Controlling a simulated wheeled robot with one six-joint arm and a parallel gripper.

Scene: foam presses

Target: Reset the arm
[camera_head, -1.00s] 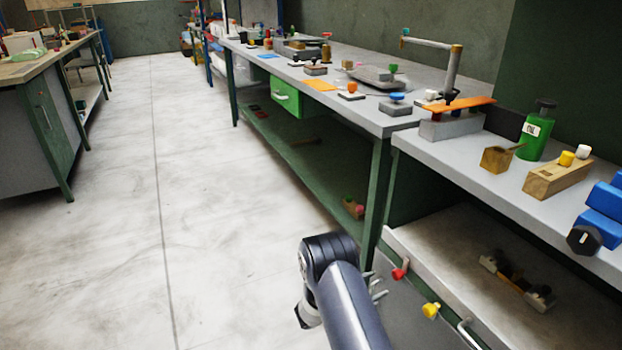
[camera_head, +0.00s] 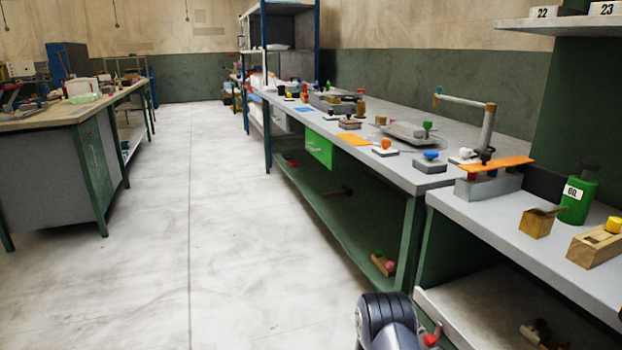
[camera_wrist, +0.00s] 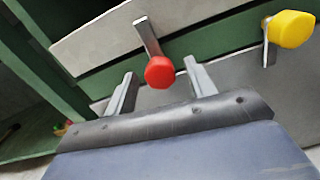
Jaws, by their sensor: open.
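My arm's dark joint (camera_head: 388,322) shows at the bottom of the head view, beside the right-hand bench. My gripper (camera_wrist: 159,70) shows in the wrist view with its two grey fingers apart and nothing held. A red knob (camera_wrist: 159,72) on a metal lever appears between the fingers; I cannot tell how far past the tips it is. The red knob also shows beside my arm in the head view (camera_head: 431,338). A yellow knob (camera_wrist: 290,29) is on another lever to the right. The gripper is hidden in the head view.
The right-hand bench (camera_head: 500,216) carries an orange-armed press (camera_head: 487,183), a green bottle (camera_head: 578,200) and wooden blocks. The floor aisle (camera_head: 190,220) is clear. Another workbench (camera_head: 60,125) stands at left.

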